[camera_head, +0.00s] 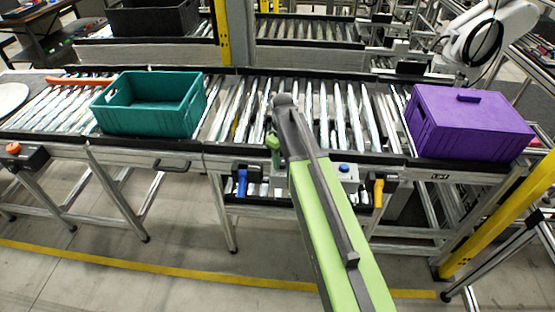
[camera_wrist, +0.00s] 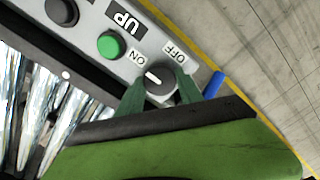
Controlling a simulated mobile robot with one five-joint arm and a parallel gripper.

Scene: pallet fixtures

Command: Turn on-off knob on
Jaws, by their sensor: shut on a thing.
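The on-off knob (camera_wrist: 163,78) is a dark round dial on a grey control panel in the wrist view. It has a short white mark, which lies on its left side, nearer the ON label (camera_wrist: 137,57) than the OFF label (camera_wrist: 174,54). My gripper (camera_wrist: 161,74) has its two green fingers on either side of the knob and is shut on it. In the head view my gripper (camera_head: 273,143) is at the front edge of the conveyor, and my arm hides the knob there.
A green button (camera_wrist: 109,45), an UP label (camera_wrist: 126,20) and a black button (camera_wrist: 62,11) sit beside the knob. A blue handle (camera_wrist: 214,84) is close right of the fingers. A teal crate (camera_head: 150,118) and purple crate (camera_head: 465,125) stand on the roller conveyor.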

